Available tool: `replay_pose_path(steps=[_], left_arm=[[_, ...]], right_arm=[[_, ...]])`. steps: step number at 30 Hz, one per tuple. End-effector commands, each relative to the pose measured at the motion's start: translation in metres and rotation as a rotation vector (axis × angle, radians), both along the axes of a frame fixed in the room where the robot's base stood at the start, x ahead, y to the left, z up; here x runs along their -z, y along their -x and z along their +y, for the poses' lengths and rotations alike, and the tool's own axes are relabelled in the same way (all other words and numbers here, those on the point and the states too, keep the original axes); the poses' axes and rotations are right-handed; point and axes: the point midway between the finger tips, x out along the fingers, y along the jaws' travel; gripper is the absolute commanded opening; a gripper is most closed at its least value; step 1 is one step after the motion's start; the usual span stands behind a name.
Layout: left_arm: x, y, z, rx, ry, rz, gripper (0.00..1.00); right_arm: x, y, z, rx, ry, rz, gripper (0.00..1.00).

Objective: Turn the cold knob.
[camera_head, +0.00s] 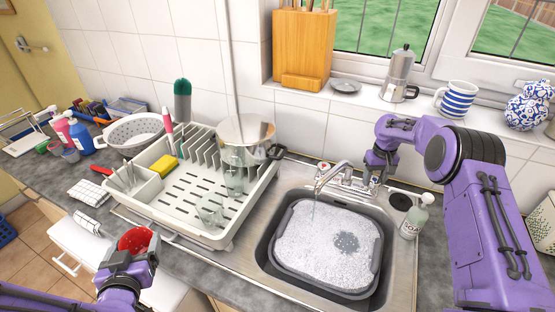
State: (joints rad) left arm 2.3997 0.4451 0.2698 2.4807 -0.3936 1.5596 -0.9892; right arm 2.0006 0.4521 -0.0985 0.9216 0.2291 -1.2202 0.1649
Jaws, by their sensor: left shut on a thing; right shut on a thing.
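The chrome tap (340,172) stands behind the sink. Its left knob has a red mark (323,167). The cold knob (373,182) is the tap's right knob, with a bluish mark, partly covered by my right gripper. My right gripper (378,168) reaches down from the right and is shut on the cold knob; its fingertips are small and partly hidden. My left gripper (135,252) is at the lower left, in front of the counter, shut on a red, round, speckled thing (135,240). I cannot tell exactly what that thing is.
A grey basin of suds (273,257) sits in the sink. A moka pot (399,74) and striped mug (456,99) stand on the sill.

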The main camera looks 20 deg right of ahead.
Motion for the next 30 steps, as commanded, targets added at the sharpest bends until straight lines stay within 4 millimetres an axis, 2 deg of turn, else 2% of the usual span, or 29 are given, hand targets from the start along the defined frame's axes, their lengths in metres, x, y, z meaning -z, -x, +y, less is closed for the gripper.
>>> replay_pose_path(steps=[3,12,28,29,30], left_arm=[[-0.0074,0.0,0.0002,0.0,0.0,-0.001,0.48],[-0.0127,-0.0001,0.0001,0.0,0.0,-0.001,0.48],[-0.0134,-0.0001,-0.0002,0.0,0.0,-0.001,0.48],[-0.0134,-0.0001,-0.0002,0.0,0.0,-0.001,0.48],[-0.0134,-0.0001,-0.0002,0.0,0.0,-0.001,0.48]], right_arm=[[-0.0025,-0.0002,-0.001,0.072,0.002,-0.001,0.2],[-0.0009,0.0,-0.0012,0.197,0.001,-0.001,0.2],[-0.0003,-0.0001,-0.0014,0.229,0.001,-0.002,0.2],[-0.0003,-0.0001,-0.0014,0.229,0.001,-0.002,0.57],[-0.0003,0.0,-0.0013,0.229,0.001,-0.002,0.7]])
